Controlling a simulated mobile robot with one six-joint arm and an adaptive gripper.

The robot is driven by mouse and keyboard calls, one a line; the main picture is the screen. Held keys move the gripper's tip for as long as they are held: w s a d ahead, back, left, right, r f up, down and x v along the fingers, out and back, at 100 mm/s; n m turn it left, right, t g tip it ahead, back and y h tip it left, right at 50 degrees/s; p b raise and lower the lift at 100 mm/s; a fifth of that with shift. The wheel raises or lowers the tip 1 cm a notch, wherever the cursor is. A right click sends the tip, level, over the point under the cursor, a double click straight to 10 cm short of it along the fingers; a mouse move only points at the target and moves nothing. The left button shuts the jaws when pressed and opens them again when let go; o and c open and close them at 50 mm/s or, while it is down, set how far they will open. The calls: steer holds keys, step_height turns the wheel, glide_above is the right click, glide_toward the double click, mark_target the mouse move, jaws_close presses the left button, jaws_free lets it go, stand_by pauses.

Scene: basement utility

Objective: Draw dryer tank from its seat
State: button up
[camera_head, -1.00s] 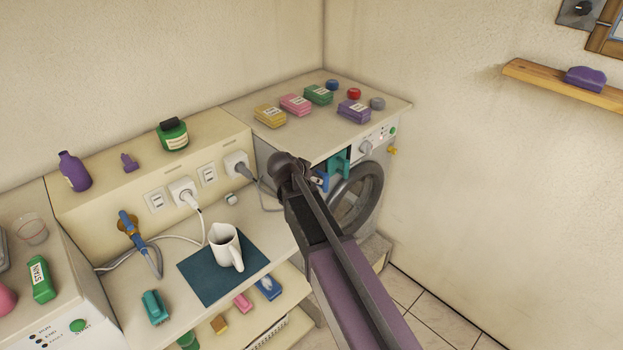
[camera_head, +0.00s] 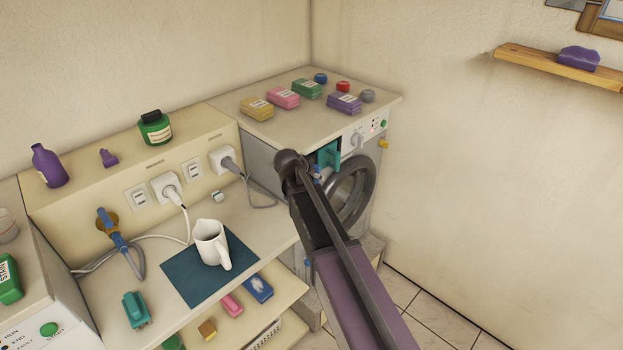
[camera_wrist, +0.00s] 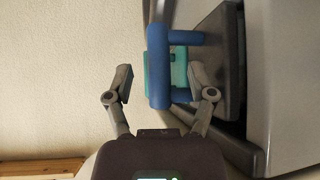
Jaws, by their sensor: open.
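The dryer tank (camera_head: 328,155) is a teal block at the upper left of the dryer's front, partly hidden behind my arm's end. In the wrist view its blue handle (camera_wrist: 158,68) stands out in front of the teal face (camera_wrist: 180,68). My gripper (camera_wrist: 163,84) is open, one finger on each side of the handle's upright bar. The left finger is clear of the bar; the right finger is close to the handle's lower arm, and I cannot tell whether it touches. In the head view the fingers are mostly hidden behind my wrist.
The dryer (camera_head: 357,150) has a round door (camera_head: 352,190) below the tank and several packs and caps on top. A counter on the left holds a white jug (camera_head: 211,243) on a dark mat (camera_head: 183,277). A wooden shelf (camera_head: 540,68) is on the right wall. Floor at right is clear.

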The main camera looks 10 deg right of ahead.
steer(key=shift+b+x, duration=0.75)
steer(key=shift+x, duration=0.65)
jaws_close()
